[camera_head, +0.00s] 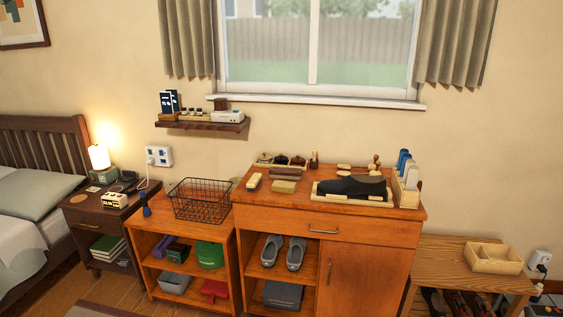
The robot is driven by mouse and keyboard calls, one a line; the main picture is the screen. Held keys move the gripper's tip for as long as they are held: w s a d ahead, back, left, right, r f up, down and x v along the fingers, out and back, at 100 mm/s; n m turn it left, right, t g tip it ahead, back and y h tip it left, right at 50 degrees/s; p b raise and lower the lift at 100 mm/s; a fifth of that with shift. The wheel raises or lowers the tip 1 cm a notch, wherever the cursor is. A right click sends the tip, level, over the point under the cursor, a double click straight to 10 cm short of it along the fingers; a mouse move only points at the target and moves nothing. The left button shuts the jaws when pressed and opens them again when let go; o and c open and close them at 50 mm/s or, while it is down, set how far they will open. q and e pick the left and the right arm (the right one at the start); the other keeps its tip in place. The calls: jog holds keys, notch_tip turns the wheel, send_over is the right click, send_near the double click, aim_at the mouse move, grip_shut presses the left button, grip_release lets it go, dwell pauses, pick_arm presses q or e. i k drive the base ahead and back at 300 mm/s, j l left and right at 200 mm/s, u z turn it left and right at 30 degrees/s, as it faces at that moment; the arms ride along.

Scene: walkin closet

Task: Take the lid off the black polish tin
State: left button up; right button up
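Three small round tins sit in a row in a shallow tray at the back of the orange-brown cabinet top. The right one (298,161) looks darkest and may be the black polish tin. The middle tin (281,160) looks dark brown, and the left tin (265,157) also looks dark. They are too small to tell whether a lid is on or off. Neither of my grippers is in view.
A holder (405,187) stands at the right. A wire basket (201,202) sits on the lower unit at left.

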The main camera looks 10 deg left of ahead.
aim_at(280, 157)
jog(key=i+j+z, duration=0.5)
jog(key=i+j, duration=0.3)
jog(key=i, duration=0.4)
jog(key=i+j+z, duration=0.45)
jog(key=i+j, duration=0.6)
jog(key=j, duration=0.15)
